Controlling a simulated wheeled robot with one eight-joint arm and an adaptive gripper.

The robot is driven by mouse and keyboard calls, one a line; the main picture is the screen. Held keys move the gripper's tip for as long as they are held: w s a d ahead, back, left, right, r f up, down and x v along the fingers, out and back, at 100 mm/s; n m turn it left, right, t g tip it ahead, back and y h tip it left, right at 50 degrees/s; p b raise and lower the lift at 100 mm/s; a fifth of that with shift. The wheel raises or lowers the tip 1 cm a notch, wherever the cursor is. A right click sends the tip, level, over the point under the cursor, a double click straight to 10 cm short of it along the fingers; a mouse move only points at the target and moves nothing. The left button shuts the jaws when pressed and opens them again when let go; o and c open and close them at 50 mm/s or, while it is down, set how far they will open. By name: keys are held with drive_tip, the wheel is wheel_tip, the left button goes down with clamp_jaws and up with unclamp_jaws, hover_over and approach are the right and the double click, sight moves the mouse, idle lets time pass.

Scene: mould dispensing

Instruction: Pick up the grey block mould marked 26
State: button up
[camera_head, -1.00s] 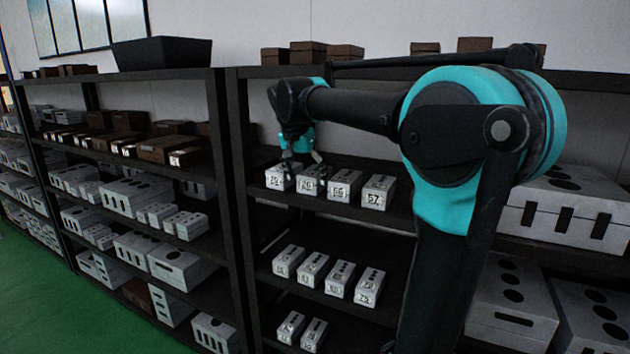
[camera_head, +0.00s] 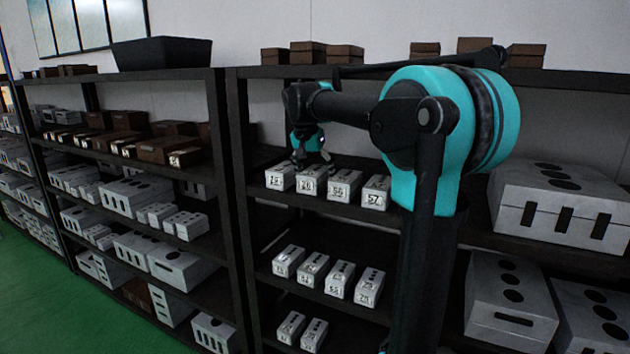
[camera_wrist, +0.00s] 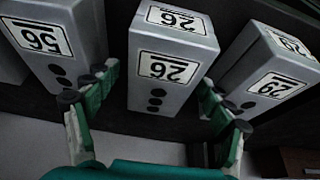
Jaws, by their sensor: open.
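The grey block mould marked 26 (camera_head: 309,185) stands on the upper shelf of the right-hand rack, second from the left in a row of grey blocks. In the wrist view the 26 block (camera_wrist: 170,62) fills the middle, its labels upside down. My gripper (camera_head: 312,162) is above this block in the head view. In the wrist view my gripper (camera_wrist: 155,88) is open, with one green finger on each side of the 26 block, in the gaps beside its neighbours. The fingers look apart from the block; exact clearance is hard to tell.
The block marked 56 (camera_wrist: 50,45) and the block marked 29 (camera_wrist: 268,75) stand close on either side. A block marked 57 (camera_head: 376,192) ends the row. The dark top shelf (camera_head: 400,72) runs above, and a rack post (camera_head: 228,170) stands to the left.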

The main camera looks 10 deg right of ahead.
drive_tip(key=shift+f, duration=0.25)
idle(0.3)
clamp_jaws()
idle(0.5)
drive_tip(key=shift+r, duration=0.1)
